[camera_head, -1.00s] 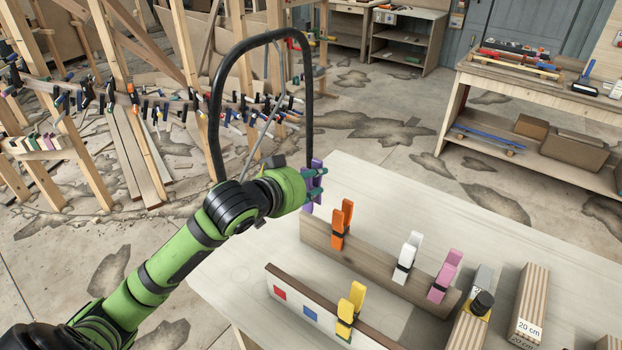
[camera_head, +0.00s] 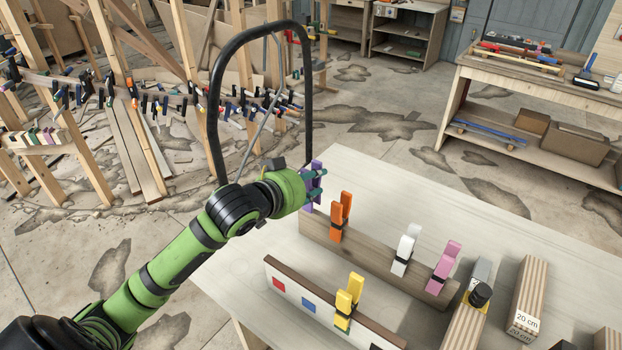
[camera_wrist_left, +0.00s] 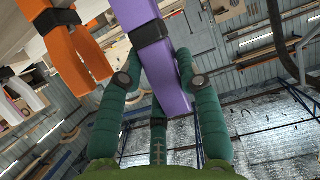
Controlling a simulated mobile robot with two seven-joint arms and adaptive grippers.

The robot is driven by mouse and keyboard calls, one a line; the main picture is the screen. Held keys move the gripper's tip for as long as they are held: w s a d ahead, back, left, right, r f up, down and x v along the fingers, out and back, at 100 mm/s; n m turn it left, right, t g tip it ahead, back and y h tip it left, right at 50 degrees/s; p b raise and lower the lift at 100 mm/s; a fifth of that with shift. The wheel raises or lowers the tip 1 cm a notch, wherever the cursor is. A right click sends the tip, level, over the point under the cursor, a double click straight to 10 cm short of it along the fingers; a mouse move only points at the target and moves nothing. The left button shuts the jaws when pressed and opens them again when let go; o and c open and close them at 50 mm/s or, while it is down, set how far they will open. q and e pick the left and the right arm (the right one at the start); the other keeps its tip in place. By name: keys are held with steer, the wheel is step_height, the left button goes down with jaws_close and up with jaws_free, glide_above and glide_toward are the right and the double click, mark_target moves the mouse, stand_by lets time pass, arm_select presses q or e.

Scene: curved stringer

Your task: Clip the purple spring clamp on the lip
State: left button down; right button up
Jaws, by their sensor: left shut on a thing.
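The purple spring clamp (camera_head: 308,192) is held upright in my left gripper (camera_head: 318,185), at the left end of the rear wooden board (camera_head: 380,262). In the left wrist view the purple clamp (camera_wrist_left: 172,75) runs between the green fingers (camera_wrist_left: 165,95), which are shut on it. An orange clamp (camera_head: 340,217) stands on the same board just right of it and shows in the wrist view (camera_wrist_left: 75,40). I cannot tell whether the purple clamp touches the board. A front strip (camera_head: 318,304) has a brown top edge, red and blue squares and a yellow clamp (camera_head: 347,304). My right gripper is not in view.
White (camera_head: 405,252) and pink (camera_head: 444,267) clamps stand farther right on the rear board. Striped wood blocks (camera_head: 529,297) and a dark-knobbed piece (camera_head: 480,294) lie at the right. The table (camera_head: 400,190) behind the board is clear.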

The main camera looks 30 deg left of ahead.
arm_select(q)
steer(key=shift+r, duration=0.1)
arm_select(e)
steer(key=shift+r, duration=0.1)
arm_select(q)
steer(key=shift+p, duration=0.35)
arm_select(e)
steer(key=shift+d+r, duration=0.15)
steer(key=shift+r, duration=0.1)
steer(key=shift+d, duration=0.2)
arm_select(q)
steer(key=shift+f, duration=0.3)
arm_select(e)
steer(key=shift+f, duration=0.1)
arm_select(q)
steer(key=shift+f+b, duration=0.6)
steer(key=shift+f, duration=0.35)
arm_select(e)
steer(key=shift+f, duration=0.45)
arm_select(q)
steer(key=shift+f, duration=0.15)
steer(key=shift+f, duration=0.45)
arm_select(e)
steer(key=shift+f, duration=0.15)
